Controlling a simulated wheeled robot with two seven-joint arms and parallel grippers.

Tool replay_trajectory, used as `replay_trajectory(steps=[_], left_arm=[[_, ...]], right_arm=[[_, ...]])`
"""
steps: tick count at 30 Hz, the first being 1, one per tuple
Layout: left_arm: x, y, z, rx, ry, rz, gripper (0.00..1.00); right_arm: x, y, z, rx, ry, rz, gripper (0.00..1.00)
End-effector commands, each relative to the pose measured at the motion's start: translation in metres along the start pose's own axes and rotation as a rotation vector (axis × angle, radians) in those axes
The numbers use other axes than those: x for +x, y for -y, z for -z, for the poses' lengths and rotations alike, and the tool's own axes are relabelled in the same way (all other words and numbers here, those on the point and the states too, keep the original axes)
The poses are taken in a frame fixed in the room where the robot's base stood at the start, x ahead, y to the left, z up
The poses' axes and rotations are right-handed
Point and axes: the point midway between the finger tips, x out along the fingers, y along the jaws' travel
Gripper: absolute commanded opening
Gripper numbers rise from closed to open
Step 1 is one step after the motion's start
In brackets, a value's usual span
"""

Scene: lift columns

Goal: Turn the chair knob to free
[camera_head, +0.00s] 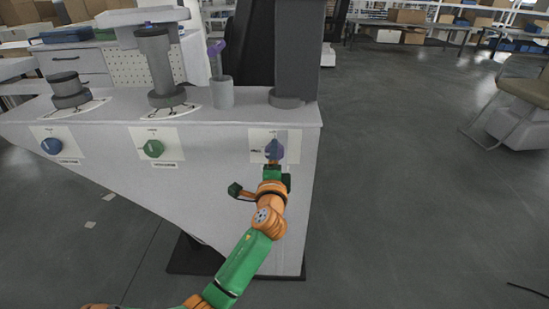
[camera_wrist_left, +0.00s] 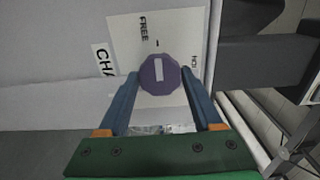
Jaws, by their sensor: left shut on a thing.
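The chair knob (camera_head: 274,148) is a blue-purple knob on the rightmost label plate of the white panel. It also shows in the left wrist view (camera_wrist_left: 160,74). Its white mark lines up with the tick beside the word FREE (camera_wrist_left: 142,28). A second word starting "HO" (camera_wrist_left: 194,62) is partly hidden at the plate's edge. A label starting "CHA" (camera_wrist_left: 104,60) is cut off by a finger. My left gripper (camera_head: 273,168) is at the panel, its two blue fingers on either side of the knob, shut on it. My right gripper is not in view.
A blue knob (camera_head: 52,146) and a green knob (camera_head: 153,149) sit further left on the panel. Open floor (camera_head: 420,180) lies to the right.

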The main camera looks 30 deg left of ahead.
Motion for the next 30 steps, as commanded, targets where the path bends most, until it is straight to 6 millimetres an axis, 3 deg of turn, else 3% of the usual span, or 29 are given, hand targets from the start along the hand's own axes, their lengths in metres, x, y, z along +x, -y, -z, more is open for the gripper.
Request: replay_trajectory(steps=[15,16,18,27,30], left_arm=[[0.0,-0.002,0.0,-0.016,0.001,-0.005,0.11],[0.0,-0.002,0.0,-0.016,0.001,-0.005,0.75],[0.0,-0.002,0.0,-0.015,0.001,-0.004,0.94],[-0.001,-0.001,0.0,-0.014,0.0,-0.002,0.97],[-0.015,-0.001,0.0,-0.014,0.0,-0.003,0.97]], right_arm=[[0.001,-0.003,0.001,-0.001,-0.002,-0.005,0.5],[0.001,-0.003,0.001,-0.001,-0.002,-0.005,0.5],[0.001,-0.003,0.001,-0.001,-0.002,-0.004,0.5],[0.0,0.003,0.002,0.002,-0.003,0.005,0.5],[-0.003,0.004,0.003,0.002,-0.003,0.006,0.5]])
